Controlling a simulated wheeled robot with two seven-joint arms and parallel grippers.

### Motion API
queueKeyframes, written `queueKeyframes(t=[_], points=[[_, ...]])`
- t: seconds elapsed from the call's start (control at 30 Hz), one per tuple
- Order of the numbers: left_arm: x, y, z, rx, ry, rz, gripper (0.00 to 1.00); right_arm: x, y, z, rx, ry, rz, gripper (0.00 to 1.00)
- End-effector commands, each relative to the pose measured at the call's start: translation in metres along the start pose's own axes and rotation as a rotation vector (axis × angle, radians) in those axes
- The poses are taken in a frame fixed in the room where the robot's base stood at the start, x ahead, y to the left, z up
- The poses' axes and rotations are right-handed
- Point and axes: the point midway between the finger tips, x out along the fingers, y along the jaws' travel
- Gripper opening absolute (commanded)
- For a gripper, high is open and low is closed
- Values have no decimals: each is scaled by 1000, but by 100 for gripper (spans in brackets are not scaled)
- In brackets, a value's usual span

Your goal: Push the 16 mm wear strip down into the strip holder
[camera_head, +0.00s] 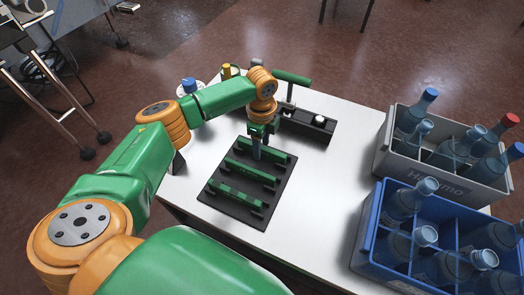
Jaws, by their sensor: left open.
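A black board (225,206) lies on the white table and bears three green strips, a near one (236,196), a middle one (250,173) and a far one (273,156). I cannot read which is the 16 mm wear strip. A long black holder (318,125) lies behind the board to the right, with a small white round part in it. I cannot tell whether it is the strip holder. My left gripper (257,154) is open and points down at the far strip's left part, partly hiding it. Contact is unclear. My right gripper is out of view.
A green bar (291,77) on a grey post stands by the black holder's left end. A grey crate (399,164) and a blue crate (385,262) with bottles stand at the right. Small containers with blue (189,85) and yellow (226,70) tops stand at the back left.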

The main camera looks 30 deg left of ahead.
Motion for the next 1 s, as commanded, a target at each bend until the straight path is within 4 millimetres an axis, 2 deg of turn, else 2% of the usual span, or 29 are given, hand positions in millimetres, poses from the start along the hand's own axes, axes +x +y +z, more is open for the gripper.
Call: queueKeyframes(t=[0.1, 0.13, 0.3, 0.33, 0.73, 0.87, 0.93, 1.0], points=[[0, 0, 0, 0, 0, 0, 55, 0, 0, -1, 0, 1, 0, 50], [-1, 0, 0, 0, 0, 0, 50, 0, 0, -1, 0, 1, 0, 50], [-1, 0, 0, 0, 0, 0, 4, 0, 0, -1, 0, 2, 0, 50], [-1, 0, 0, 0, 0, 0, 0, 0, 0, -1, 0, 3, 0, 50], [-4, 0, 0, 0, 0, -1, 0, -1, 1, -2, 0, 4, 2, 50], [-21, -1, 0, 0, 0, -2, 0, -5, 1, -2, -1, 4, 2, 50], [-37, -1, 0, 0, 0, -4, 0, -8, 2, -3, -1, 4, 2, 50], [-50, 12, 0, 3, 1, -1, 0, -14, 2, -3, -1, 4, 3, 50]])
